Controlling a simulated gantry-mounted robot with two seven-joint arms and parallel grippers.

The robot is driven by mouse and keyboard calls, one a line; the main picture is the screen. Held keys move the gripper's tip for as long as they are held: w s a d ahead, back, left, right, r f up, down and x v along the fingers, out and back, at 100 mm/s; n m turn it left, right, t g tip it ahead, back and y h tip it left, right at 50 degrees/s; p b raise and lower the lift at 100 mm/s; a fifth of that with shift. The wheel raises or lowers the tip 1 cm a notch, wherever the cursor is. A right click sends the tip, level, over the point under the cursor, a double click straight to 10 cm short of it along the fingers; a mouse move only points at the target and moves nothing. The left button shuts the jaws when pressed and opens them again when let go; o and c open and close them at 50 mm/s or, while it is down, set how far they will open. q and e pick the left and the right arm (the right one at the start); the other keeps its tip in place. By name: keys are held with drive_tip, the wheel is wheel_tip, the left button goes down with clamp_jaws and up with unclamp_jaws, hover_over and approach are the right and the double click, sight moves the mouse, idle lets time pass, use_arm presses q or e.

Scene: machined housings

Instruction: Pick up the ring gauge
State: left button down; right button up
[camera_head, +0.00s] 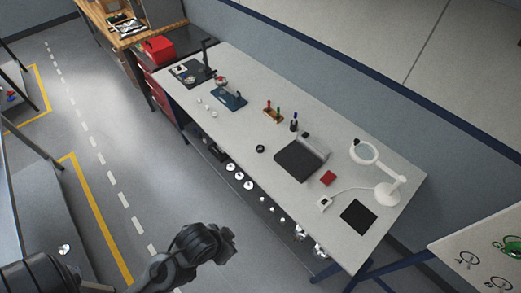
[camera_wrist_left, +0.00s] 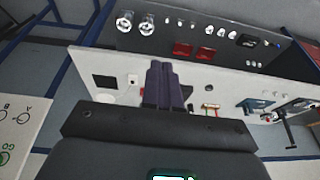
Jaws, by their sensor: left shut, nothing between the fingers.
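A small dark round piece (camera_head: 260,149) lies near the front edge of the grey workbench in the head view. It may be the ring gauge, but it is too small to be sure. Several small pale round pieces (camera_head: 208,107) lie farther left on the bench. My left gripper's two dark fingers (camera_wrist_left: 165,66) are pressed together and empty in the left wrist view, with the bench beyond them. A dark arm of mine rises at the bottom of the head view, apart from the bench. My right gripper is not seen.
The bench (camera_head: 240,72) holds a dark block (camera_head: 296,160), a red piece (camera_head: 328,178), a black mat (camera_head: 358,216), a white magnifier lamp (camera_head: 388,190) and a coloured-handle rack (camera_head: 273,113). Metal parts (camera_head: 239,176) sit on a shelf below. A marked table (camera_head: 490,255) stands at right.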

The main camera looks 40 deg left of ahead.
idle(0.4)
use_arm(q)
drive_tip(key=shift+c, duration=2.4)
unclamp_jaws()
drive_tip(key=shift+d, duration=0.1)
drive_tip(key=shift+o, duration=0.7)
